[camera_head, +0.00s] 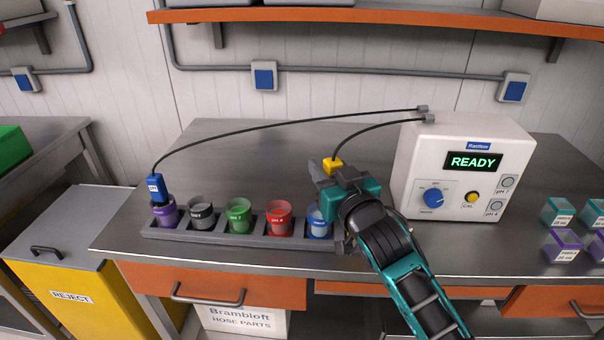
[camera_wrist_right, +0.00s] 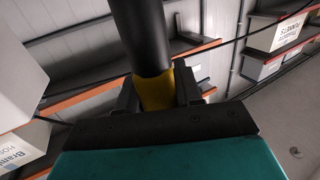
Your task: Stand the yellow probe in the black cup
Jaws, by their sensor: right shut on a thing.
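The yellow probe (camera_head: 333,165) is in my right gripper (camera_head: 329,172), which is shut on it above the right end of the cup rack. A black cable runs from its top to the white meter. In the right wrist view the probe's yellow part (camera_wrist_right: 155,90) sits between the fingers, with a thick black part beside it. The black cup (camera_head: 202,217) stands second from the left in the grey rack (camera_head: 240,238), well left of my gripper. No probe stands in it. The probe's lower end is hidden in the head view. My left gripper is not in view.
A blue probe (camera_head: 156,187) stands in the purple cup (camera_head: 166,214) at the rack's left end. Green (camera_head: 238,215), red (camera_head: 278,217) and blue (camera_head: 318,224) cups stand right of the black one. The meter (camera_head: 465,170) reads READY. The bench behind the rack is clear.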

